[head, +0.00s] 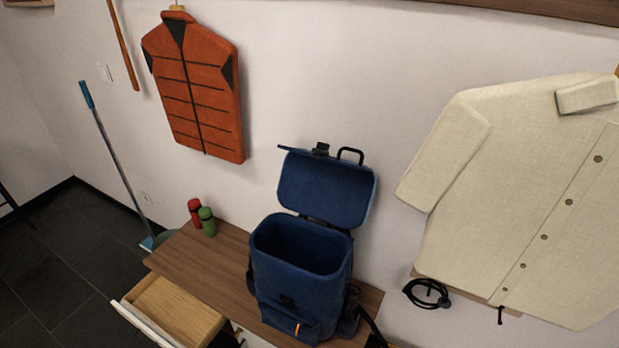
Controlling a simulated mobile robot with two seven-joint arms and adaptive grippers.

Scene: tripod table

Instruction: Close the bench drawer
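The wooden bench (205,256) stands against the wall. Its drawer (178,308), at the left end, is pulled out. The drawer's pale front panel (146,326) faces the lower left, and its wooden inside looks empty. The lower part of the drawer is cut off by the bottom edge of the view. Neither of my grippers shows in the head view.
An open blue backpack (300,275) stands on the bench, with a red bottle (195,212) and a green bottle (208,222) to its left. An orange vest (195,90) and a cream shirt (530,200) hang above. Dark floor (75,260) is clear at left.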

